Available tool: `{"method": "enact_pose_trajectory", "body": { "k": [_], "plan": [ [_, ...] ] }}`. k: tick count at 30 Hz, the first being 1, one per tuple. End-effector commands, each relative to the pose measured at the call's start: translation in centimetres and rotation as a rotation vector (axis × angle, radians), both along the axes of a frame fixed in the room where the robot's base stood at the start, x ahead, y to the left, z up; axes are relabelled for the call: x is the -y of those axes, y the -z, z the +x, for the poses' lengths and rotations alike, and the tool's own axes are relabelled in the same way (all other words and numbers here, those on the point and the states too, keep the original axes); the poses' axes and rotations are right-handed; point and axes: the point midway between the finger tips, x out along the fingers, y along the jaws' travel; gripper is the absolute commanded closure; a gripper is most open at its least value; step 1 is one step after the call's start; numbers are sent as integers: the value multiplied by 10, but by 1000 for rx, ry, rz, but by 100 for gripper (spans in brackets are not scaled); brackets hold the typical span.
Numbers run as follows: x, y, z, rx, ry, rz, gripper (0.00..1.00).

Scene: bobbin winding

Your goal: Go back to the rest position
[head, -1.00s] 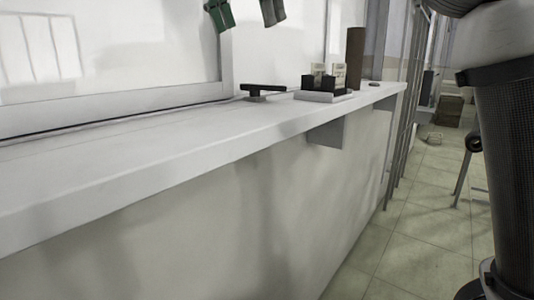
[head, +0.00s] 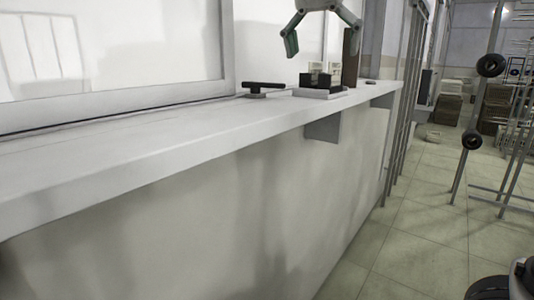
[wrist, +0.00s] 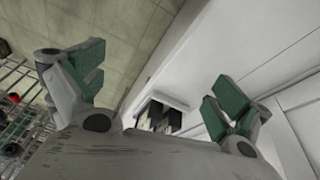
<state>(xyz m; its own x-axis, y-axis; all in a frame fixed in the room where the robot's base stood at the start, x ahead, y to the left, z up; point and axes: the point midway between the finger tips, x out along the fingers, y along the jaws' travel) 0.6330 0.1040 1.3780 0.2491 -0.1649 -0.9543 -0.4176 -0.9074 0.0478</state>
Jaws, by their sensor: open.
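My gripper (head: 322,38) hangs at the top of the head view, above the long white ledge (head: 130,150). Its two fingers with green pads are spread wide, with nothing between them. In the wrist view the open fingers (wrist: 155,88) show on both sides of the frame. Part of the black holder (wrist: 155,113) with pale blocks shows between them, further off. The gripper is apart from the ledge and from everything on it.
On the ledge are a black T-shaped fixture (head: 264,86), a black holder (head: 318,80) on a white base, and a brown upright cylinder (head: 351,58). A metal rack (head: 515,120) stands at the right.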

Motion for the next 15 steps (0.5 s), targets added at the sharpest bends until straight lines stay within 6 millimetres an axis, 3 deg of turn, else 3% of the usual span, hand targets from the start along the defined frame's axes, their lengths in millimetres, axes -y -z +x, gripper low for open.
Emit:
{"method": "enact_pose_trajectory", "body": {
  "k": [1, 5, 9, 12, 15],
  "plan": [
    [24, 9, -2, -8, -18, 6, 0],
    [92, 45, -18, -25, -113, 28, 0],
    [172, 110, -63, -14, -240, 56, 0],
    [212, 161, -103, 15, -316, 63, 0],
    [235, 206, -137, 45, -369, 57, 0]
  ]
}}
